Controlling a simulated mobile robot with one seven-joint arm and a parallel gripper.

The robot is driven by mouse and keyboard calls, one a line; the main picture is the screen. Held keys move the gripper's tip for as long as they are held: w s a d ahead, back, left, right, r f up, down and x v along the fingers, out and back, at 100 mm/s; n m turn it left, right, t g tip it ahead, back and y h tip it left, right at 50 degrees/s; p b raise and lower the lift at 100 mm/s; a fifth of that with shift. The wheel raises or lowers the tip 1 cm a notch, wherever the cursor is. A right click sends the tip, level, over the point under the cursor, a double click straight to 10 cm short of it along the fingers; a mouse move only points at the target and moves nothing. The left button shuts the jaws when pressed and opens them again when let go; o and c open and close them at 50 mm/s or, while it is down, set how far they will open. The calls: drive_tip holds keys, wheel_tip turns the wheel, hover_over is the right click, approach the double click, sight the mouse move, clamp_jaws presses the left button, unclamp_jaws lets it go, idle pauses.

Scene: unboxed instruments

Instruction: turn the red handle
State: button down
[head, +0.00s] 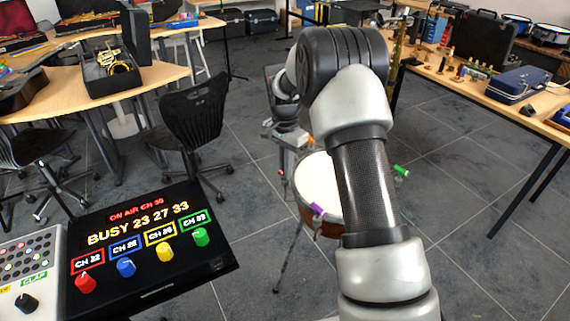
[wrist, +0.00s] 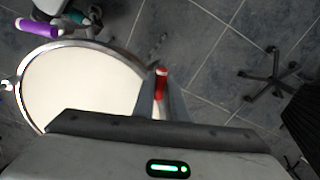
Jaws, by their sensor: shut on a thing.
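The red handle (wrist: 161,80) shows in the wrist view just right of the pale drum's (wrist: 80,85) metal rim. My gripper (wrist: 160,97) is shut on it, with one finger on each side and the red end showing beyond the fingertips. In the head view the drum (head: 322,182) stands on the floor beyond my arm, which covers its right part. I cannot make out the red handle clearly there. A purple handle (head: 318,211) is at the drum's near rim and a green handle (head: 401,170) at its right.
A black console (head: 150,285) with red, blue, yellow and green knobs stands at the lower left. A black chair (head: 195,115) is left of the drum. A long table (head: 500,100) with cases and instruments is at the right. Tiled floor is open between the drum and table.

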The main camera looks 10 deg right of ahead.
drive_tip(key=n+p, duration=0.1)
drive_tip(key=n, duration=0.4)
drive_tip(key=shift+n+p, duration=0.3)
drive_tip(key=shift+p, duration=0.1)
drive_tip(key=n+p, duration=0.1)
drive_tip(key=n, duration=0.3)
drive_tip(key=shift+n, duration=0.3)
drive_tip(key=c, duration=1.8)
unclamp_jaws()
wheel_tip(320, 180, up, 18)
drive_tip(key=p, duration=0.2)
drive_tip(key=shift+f, duration=0.25)
